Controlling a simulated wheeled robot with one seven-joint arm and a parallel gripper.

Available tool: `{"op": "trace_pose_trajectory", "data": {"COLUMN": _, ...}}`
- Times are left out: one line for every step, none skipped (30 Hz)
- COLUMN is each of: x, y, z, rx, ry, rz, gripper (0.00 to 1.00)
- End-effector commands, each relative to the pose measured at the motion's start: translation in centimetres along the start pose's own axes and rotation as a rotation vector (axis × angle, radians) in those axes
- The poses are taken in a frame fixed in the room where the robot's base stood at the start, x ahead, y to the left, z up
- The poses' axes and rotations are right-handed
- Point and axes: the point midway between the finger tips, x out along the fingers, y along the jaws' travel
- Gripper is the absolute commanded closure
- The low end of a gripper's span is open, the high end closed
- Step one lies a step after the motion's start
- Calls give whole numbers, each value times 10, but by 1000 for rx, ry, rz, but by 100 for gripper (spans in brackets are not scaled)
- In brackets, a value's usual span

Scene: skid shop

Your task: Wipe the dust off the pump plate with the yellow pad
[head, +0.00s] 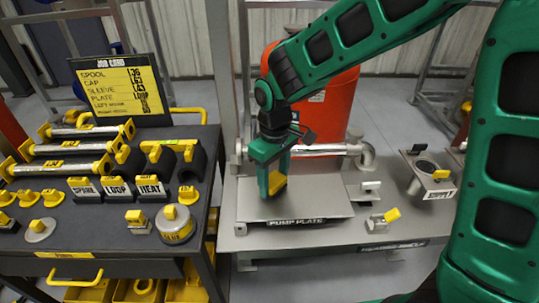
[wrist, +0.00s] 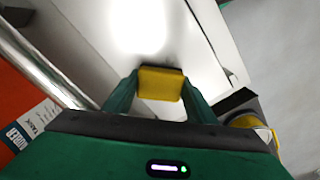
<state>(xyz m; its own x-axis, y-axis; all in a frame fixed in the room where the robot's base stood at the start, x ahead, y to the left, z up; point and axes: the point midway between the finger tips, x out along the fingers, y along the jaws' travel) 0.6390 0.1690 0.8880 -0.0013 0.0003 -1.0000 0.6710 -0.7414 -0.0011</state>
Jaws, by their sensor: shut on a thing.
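The pump plate (head: 310,206) is a flat grey plate with a black "PUMP PLATE" label on its front edge, in the middle of the head view. It also fills much of the wrist view (wrist: 100,45), with a bright glare on it. My gripper (head: 276,188) is over the left part of the plate, pointing down. It is shut on the yellow pad (wrist: 161,84), which sits between both fingertips; the pad also shows in the head view (head: 277,181). The pad is at or just above the plate; I cannot tell if it touches. I cannot make out dust through the glare.
A silver pipe (head: 325,149) runs behind the plate, with an orange tank (head: 335,110) beyond. At left a dark cart (head: 100,240) holds spools, labelled blocks and a job card (head: 121,85).

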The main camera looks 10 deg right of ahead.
Motion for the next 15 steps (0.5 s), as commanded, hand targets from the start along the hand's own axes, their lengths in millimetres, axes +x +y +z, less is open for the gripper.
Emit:
{"op": "trace_pose_trajectory", "data": {"x": 1, "y": 1, "z": 0, "rx": 0, "ry": -2, "rz": 0, "gripper": 77}}
{"op": "trace_pose_trajectory", "data": {"x": -2, "y": 0, "z": 0, "rx": -1, "ry": 0, "rz": 0, "gripper": 77}}
{"op": "trace_pose_trajectory", "data": {"x": -4, "y": 0, "z": -1, "rx": -1, "ry": 0, "rz": 0, "gripper": 77}}
{"op": "trace_pose_trajectory", "data": {"x": -8, "y": -1, "z": -1, "rx": -2, "ry": 1, "rz": 0, "gripper": 77}}
{"op": "trace_pose_trajectory", "data": {"x": -10, "y": -2, "z": -1, "rx": -4, "ry": 1, "rz": 0, "gripper": 77}}
{"op": "trace_pose_trajectory", "data": {"x": -14, "y": -3, "z": -2, "rx": -6, "ry": 1, "rz": 0, "gripper": 77}}
{"op": "trace_pose_trajectory", "data": {"x": -17, "y": -4, "z": -2, "rx": -8, "ry": 1, "rz": 0, "gripper": 77}}
{"op": "trace_pose_trajectory", "data": {"x": -20, "y": -4, "z": -3, "rx": -9, "ry": 2, "rz": 0, "gripper": 77}}
{"op": "trace_pose_trajectory", "data": {"x": -24, "y": -6, "z": -3, "rx": -11, "ry": 2, "rz": 0, "gripper": 77}}
{"op": "trace_pose_trajectory", "data": {"x": -26, "y": -6, "z": -4, "rx": -12, "ry": 1, "rz": 0, "gripper": 77}}
{"op": "trace_pose_trajectory", "data": {"x": -29, "y": -6, "z": -4, "rx": -12, "ry": 1, "rz": 0, "gripper": 77}}
{"op": "trace_pose_trajectory", "data": {"x": -32, "y": -7, "z": -4, "rx": -13, "ry": 1, "rz": 0, "gripper": 77}}
{"op": "trace_pose_trajectory", "data": {"x": -35, "y": -7, "z": -4, "rx": -13, "ry": 1, "rz": 0, "gripper": 77}}
{"op": "trace_pose_trajectory", "data": {"x": -38, "y": -7, "z": -3, "rx": -13, "ry": 0, "rz": 0, "gripper": 77}}
{"op": "trace_pose_trajectory", "data": {"x": -42, "y": -6, "z": -3, "rx": -13, "ry": 1, "rz": 0, "gripper": 77}}
